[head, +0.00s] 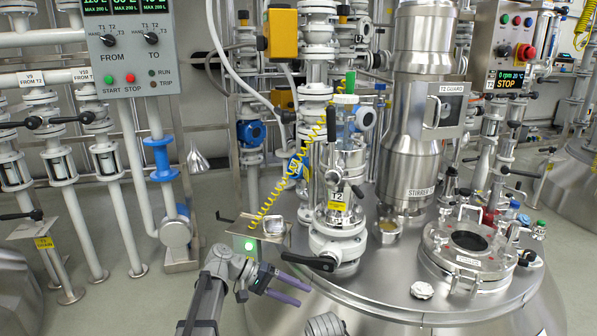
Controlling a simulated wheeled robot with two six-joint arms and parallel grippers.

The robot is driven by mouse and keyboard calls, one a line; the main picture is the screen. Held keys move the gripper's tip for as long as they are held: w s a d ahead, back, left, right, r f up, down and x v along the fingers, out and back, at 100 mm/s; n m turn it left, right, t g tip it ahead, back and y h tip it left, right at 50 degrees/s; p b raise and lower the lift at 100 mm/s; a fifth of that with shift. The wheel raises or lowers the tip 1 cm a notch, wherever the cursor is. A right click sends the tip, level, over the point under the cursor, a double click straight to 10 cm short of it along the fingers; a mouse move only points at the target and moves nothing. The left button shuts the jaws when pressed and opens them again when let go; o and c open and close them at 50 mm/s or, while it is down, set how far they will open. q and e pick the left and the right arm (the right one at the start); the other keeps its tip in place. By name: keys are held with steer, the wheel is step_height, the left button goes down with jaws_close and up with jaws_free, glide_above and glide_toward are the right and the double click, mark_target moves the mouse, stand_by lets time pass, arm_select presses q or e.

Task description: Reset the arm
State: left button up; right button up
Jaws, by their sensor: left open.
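My left gripper (303,294) is open and empty, with two purple-grey fingers pointing right. It is in the lower middle of the head view, in front of the steel T2 reactor lid (390,285). My left arm (208,298) comes up from the bottom edge. The gripper is just below a black valve handle (308,261) at the foot of the T2 valve column (338,205). I cannot tell whether it touches anything.
A small metal shelf with a green-lit box (247,245) is just above my left wrist. A coiled yellow cable (290,180) hangs above it. The stirrer housing (410,150) and a round hatch (468,245) rise from the lid. A control panel (133,50) is upper left.

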arm_select(q)
steer(key=s+d+m+g+y+p, duration=0.1)
steer(key=s+d+m+y+p, duration=0.1)
steer(key=s+y+p, duration=0.8)
steer(key=s+a+r+m+t+y+p, duration=0.2)
steer(key=s+a+r+y+p, duration=0.25)
steer(key=s, duration=0.55)
step_height(320, 180, up, 37)
steer(key=p, duration=3.6)
steer(key=shift+a+r+h+p, duration=0.2)
steer(key=shift+a+h+p, duration=0.15)
steer(key=shift+a+p, duration=0.1)
arm_select(e)
step_height(320, 180, up, 54)
arm_select(q)
steer(key=shift+w, duration=0.1)
arm_select(e)
steer(key=shift+s+f, duration=0.1)
steer(key=shift+f, duration=0.05)
